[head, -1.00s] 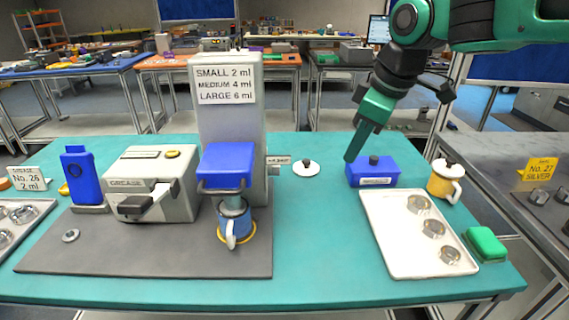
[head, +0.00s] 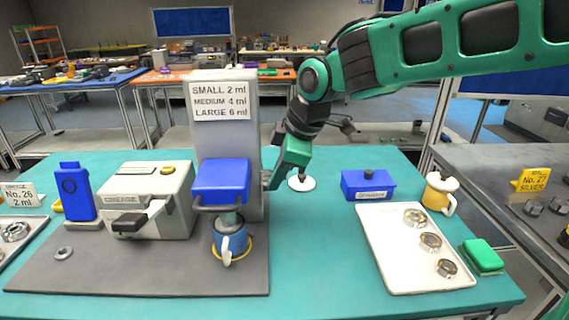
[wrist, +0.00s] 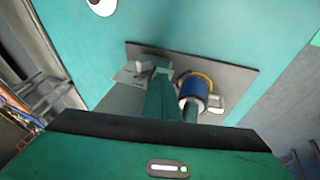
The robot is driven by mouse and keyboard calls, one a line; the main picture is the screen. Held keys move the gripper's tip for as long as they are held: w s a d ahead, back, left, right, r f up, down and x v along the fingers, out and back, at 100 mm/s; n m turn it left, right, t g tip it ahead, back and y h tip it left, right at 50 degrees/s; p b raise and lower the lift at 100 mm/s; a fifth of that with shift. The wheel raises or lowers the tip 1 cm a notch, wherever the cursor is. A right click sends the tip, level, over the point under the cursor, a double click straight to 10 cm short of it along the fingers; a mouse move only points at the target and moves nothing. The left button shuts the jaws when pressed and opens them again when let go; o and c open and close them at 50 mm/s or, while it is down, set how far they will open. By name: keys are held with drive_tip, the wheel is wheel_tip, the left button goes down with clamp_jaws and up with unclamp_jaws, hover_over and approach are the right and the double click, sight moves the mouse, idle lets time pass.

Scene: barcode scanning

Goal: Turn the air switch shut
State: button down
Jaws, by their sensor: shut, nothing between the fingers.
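The dispenser (head: 253,145) is a grey column with a size sign and a blue head (head: 220,180). A small label and dark fitting showed on its right side in the earlier head view; I take this for the air switch. My gripper (head: 268,180) now covers that spot, so the switch and its setting are hidden in the head view. My gripper is shut and empty, its tip close against the column's right side; I cannot tell whether it touches. In the wrist view, my fingers (wrist: 158,85) reach toward a small pale piece (wrist: 143,65), perhaps the switch.
A blue mug (head: 230,242) stands under the dispenser on the grey mat (head: 150,275). The grease machine (head: 150,200) is left. A white lid (head: 301,183) lies just right of my gripper, then a blue box (head: 368,186), yellow mug (head: 438,196) and white tray (head: 390,250).

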drive_tip(key=w+f, duration=0.2)
drive_tip(key=shift+w+d+f, duration=0.1)
drive_tip(key=shift+w, duration=0.2)
idle(0.3)
